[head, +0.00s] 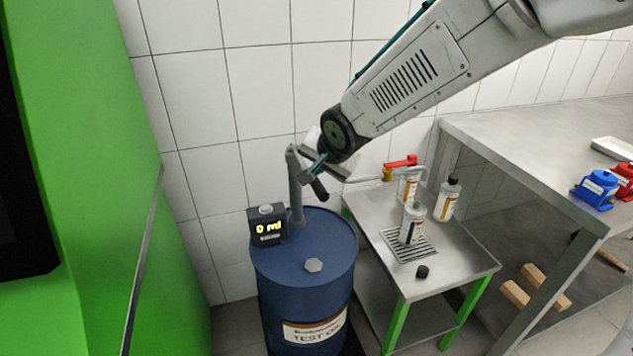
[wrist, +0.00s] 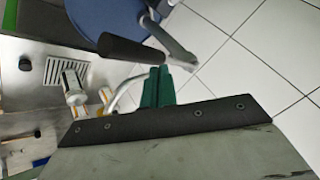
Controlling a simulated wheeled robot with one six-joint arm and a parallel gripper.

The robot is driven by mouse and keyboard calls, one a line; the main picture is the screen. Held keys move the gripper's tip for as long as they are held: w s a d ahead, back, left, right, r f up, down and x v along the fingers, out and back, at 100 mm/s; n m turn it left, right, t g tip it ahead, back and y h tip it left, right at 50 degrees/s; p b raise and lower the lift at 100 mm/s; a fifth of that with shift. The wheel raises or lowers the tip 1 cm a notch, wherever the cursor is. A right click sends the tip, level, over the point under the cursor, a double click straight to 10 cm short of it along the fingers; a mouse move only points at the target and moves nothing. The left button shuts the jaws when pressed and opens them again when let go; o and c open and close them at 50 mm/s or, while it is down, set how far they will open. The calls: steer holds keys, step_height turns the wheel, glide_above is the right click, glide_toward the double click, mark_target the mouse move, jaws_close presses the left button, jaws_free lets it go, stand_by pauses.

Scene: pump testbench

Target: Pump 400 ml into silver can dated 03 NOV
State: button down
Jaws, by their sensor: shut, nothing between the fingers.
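The blue drum (head: 305,250) has a grey pump (head: 296,200) on top, with a black handle grip (head: 319,189) that also shows in the wrist view (wrist: 130,49). The display (head: 267,228) reads 0 ml. My gripper (head: 312,170) is beside the pump handle, shut and empty; its green fingers show in the wrist view (wrist: 157,84).
A loose black cap (head: 422,271) lies on the steel table (head: 455,260). A green cabinet (head: 95,120) bounds the left.

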steer(key=shift+w+r, duration=0.15)
steer(key=shift+r, duration=1.1)
steer(key=shift+w+r, duration=0.1)
steer(key=shift+r, duration=1.15)
